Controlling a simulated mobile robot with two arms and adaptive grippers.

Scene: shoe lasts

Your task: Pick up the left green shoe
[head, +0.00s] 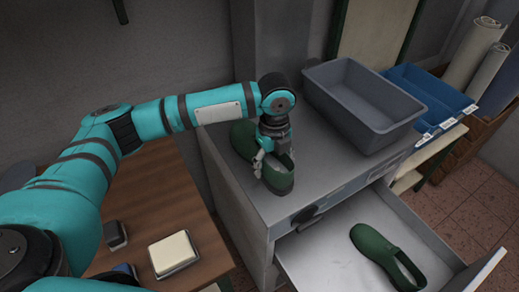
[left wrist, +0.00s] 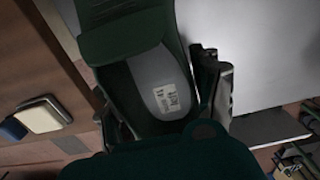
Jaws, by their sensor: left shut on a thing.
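A green shoe (head: 280,180) with a grey insole is on the light cabinet top, at its left side. My left gripper (head: 268,163) is over this shoe and shut on it, from above. In the left wrist view, the shoe (left wrist: 125,45) and its insole with a white label show between the fingers of the left gripper (left wrist: 165,110). I cannot tell whether the shoe still touches the cabinet top. A second green shoe (head: 378,247) lies in the open drawer at the lower right. My right gripper is not in view.
The cabinet top (head: 316,184) is clear to the right of the shoe. A grey bin (head: 368,130) and a blue bin (head: 424,95) stand behind. The open drawer (head: 318,262) juts out in front. A brown table (head: 160,195) with small blocks is at the left.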

